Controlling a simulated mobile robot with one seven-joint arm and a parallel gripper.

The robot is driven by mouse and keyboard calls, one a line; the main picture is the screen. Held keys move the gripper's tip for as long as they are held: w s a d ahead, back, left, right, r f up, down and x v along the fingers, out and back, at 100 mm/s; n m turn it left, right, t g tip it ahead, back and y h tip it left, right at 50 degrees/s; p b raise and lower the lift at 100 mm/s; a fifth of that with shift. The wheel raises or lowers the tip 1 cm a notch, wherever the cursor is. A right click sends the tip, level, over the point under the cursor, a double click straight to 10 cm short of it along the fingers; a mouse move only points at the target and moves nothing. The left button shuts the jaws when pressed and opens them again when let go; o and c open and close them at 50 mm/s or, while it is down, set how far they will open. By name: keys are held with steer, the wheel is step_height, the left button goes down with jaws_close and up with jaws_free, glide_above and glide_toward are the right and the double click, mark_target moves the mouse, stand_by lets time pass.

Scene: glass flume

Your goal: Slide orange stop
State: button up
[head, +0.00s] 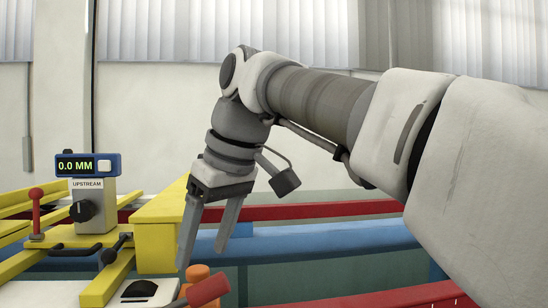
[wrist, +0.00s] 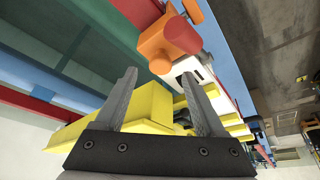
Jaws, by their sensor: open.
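The orange stop (head: 198,271) shows at the bottom of the head view, partly hidden behind a red cylindrical handle (head: 208,290). In the wrist view the orange stop (wrist: 156,45) is a rounded orange piece just beyond my fingertips, with the red handle (wrist: 183,35) against it. My gripper (head: 204,256) points down, fingers spread, just above the stop in the head view. I cannot tell whether a finger touches the stop.
A yellow block (head: 158,238) stands left of my gripper. Further left is a grey box marked UPSTREAM (head: 92,205) with a 0.0 MM display (head: 88,165) and a red-knobbed lever (head: 37,208). Blue (head: 310,238) and red (head: 320,211) rails run behind my gripper.

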steer(key=p+v, duration=0.3)
steer(key=v, duration=1.1)
steer(key=shift+d, duration=0.1)
